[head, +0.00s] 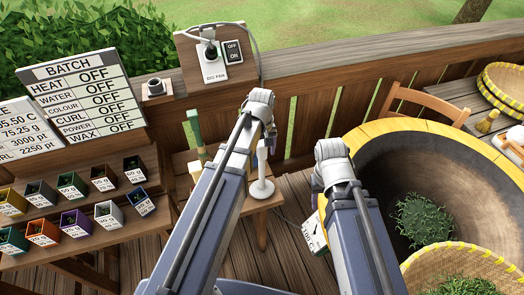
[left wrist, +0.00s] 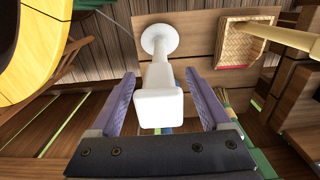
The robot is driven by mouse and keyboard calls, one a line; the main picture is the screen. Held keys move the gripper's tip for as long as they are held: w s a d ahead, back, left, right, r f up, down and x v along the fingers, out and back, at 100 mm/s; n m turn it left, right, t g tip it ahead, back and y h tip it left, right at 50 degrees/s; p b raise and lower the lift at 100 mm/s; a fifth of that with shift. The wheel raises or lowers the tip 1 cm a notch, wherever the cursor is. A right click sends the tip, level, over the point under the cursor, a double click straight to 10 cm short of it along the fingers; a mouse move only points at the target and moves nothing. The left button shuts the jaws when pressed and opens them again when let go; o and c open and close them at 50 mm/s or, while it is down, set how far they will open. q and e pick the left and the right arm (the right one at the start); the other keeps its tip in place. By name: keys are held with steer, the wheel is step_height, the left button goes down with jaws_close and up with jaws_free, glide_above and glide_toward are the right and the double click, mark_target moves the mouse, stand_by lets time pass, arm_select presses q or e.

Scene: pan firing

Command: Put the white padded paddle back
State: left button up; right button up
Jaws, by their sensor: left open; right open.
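The white padded paddle (head: 261,188) stands upright on the small wooden table, its round disc down and its stem up. In the left wrist view the paddle (left wrist: 160,42) shows its disc at the top and its blocky end between my fingers. My left gripper (head: 266,143) is open over the paddle's upper end. In the left wrist view my left gripper (left wrist: 160,95) has one purple finger on each side of the block, with gaps visible. My right gripper (head: 325,192) is open beside the pan's left rim; its fingers are mostly hidden by my arm.
The small table (head: 244,205) also holds green-and-yellow brushes (head: 195,172). A woven square piece with a pale handle (left wrist: 246,46) lies near the paddle. The large pan (head: 372,150) with green leaves is at right. A white display box (head: 313,233) is by its rim. Sample boxes and a batch board (head: 82,95) stand left.

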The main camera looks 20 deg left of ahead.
mark_target(262, 142)
arm_select(q)
steer(key=shift+f, duration=0.1)
steer(key=shift+f, duration=0.15)
step_height(262, 142, up, 8)
steer(key=p, duration=0.7)
steer(key=s+d+m+y, duration=0.1)
steer(key=s+d+m, duration=0.9)
steer(key=s, duration=0.4)
steer(key=shift+d+m, duration=0.25)
steer(key=shift+m, duration=0.05)
